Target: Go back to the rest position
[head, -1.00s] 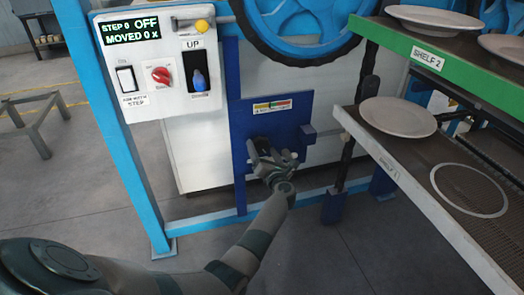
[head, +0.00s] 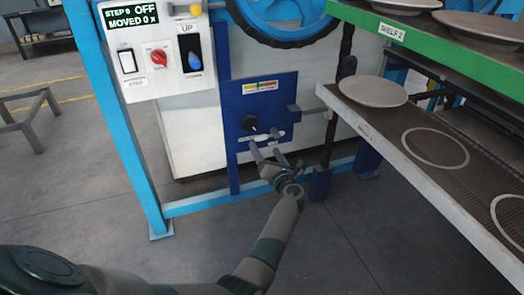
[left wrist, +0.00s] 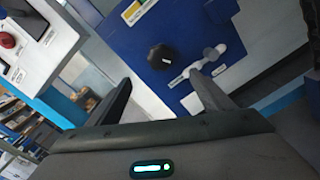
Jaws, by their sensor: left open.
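My left gripper (head: 270,157) is open and empty in front of the blue panel (head: 268,92), just below its black knob (head: 250,123). In the left wrist view its two fingers (left wrist: 160,98) are spread apart, with the knob (left wrist: 161,56) beyond them and nothing between them. A small grey lever on a white plate (left wrist: 205,62) sits beside the knob, close to the right finger's tip in the picture. I cannot tell whether they touch. My right gripper is not in view.
A control box (head: 160,55) reads "STEP 0 OFF, MOVED 0 x". A rack at right has a green upper shelf (head: 420,47) with plates and a lower shelf (head: 400,150) with one plate (head: 373,91) and ring markings. Blue frame posts (head: 118,120) stand at left. Open floor lies in front.

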